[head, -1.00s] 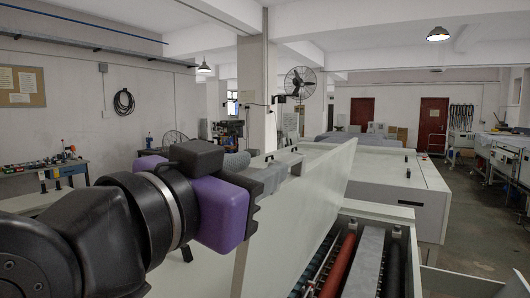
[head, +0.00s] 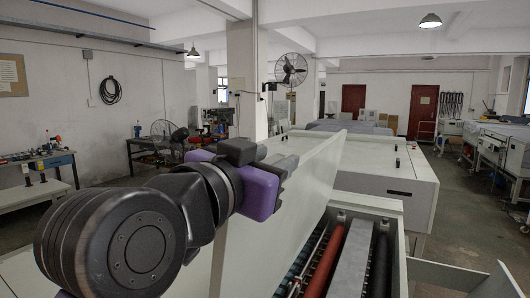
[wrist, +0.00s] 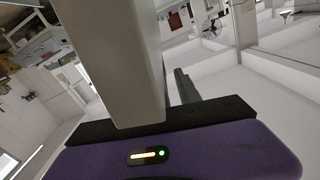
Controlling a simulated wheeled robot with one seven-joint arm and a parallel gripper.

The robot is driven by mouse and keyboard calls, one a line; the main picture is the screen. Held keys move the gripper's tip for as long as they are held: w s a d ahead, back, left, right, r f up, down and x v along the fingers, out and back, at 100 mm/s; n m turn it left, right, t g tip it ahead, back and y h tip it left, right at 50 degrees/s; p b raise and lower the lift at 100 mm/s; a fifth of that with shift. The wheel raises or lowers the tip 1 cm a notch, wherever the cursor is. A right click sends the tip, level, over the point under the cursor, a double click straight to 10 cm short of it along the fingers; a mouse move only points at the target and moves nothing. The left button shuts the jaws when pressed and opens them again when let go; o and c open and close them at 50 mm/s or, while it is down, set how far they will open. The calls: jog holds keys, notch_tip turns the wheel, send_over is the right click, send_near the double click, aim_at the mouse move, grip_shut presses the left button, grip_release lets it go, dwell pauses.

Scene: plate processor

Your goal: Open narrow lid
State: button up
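The narrow lid (head: 283,210) is a pale grey panel standing raised and tilted over the open roller bay of the plate processor in the head view. Its upper corner points up and to the right. My gripper (head: 286,163), purple with grey fingers, is at the left side of the lid's upper edge; I cannot tell whether it touches it.
The open bay holds a red roller (head: 326,258), a grey bar (head: 353,262) and a dark roller (head: 380,265). A wide closed cover (head: 385,175) lies behind the lid. A workbench (head: 40,165) stands at the far left. Open floor lies at the right.

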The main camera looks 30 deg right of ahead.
jog(key=shift+w+d, duration=0.1)
jog(key=shift+d, duration=0.05)
jog(key=shift+c, duration=0.2)
grip_shut()
dwell(1.2)
